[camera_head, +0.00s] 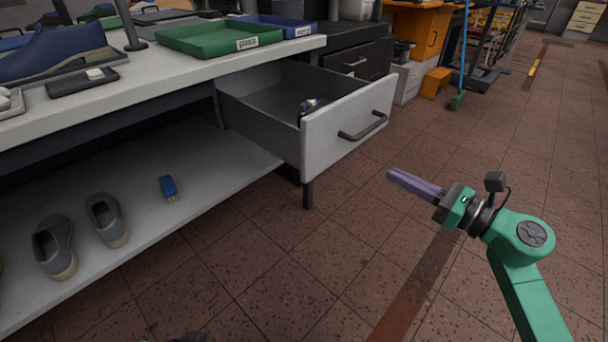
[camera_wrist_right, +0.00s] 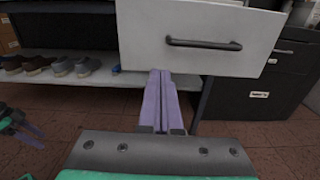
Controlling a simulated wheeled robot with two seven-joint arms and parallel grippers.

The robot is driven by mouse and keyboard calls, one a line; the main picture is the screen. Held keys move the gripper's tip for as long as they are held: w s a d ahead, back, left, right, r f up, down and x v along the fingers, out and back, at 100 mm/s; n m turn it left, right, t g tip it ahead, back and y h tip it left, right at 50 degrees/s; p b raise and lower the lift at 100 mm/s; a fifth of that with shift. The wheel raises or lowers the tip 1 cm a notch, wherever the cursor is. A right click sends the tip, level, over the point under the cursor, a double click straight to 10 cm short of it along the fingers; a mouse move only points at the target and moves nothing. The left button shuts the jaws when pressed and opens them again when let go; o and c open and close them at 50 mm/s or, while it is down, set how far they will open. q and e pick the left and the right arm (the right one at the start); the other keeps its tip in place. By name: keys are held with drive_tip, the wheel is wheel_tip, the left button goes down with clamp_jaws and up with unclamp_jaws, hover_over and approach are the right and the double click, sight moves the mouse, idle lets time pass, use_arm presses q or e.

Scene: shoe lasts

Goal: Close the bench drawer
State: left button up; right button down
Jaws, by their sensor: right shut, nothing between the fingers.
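The bench drawer (camera_head: 345,125) stands pulled out from under the right end of the bench, with a pale front and a dark bar handle (camera_head: 363,127). A small dark and white item (camera_head: 310,104) lies inside it. My right gripper (camera_head: 392,176) is shut and empty, in front of the drawer, lower than the handle and apart from it in the head view. In the right wrist view the drawer front (camera_wrist_right: 205,58) is ahead, above the purple fingers (camera_wrist_right: 160,75). My left gripper (camera_wrist_right: 30,133) shows small at the left of the wrist view; its opening is unclear.
The bench top (camera_head: 170,75) holds a green tray (camera_head: 215,38), a blue tray (camera_head: 285,22) and a blue shoe last (camera_head: 55,52). Grey shoes (camera_head: 107,220) and a blue brush-like item (camera_head: 169,187) lie on the lower shelf. A dark cabinet (camera_head: 372,58) stands behind the drawer. The tiled floor in front is clear.

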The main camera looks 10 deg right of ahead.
sight(332, 142)
use_arm(q)
drive_tip(key=shift+s+a+r+g+y+p, duration=0.25)
drive_tip(key=shift+s+a+r+p, duration=0.15)
drive_tip(key=shift+s+a+r, duration=0.2)
drive_tip(key=shift+s+a+r+g+y+p, duration=0.15)
drive_tip(key=shift+s+a+r+g+p, duration=0.2)
drive_tip(key=shift+r, duration=0.3)
use_arm(e)
drive_tip(key=x, duration=1.3)
drive_tip(key=shift+a+r, duration=0.35)
drive_tip(key=shift+a, duration=0.15)
use_arm(q)
drive_tip(key=shift+a, duration=0.1)
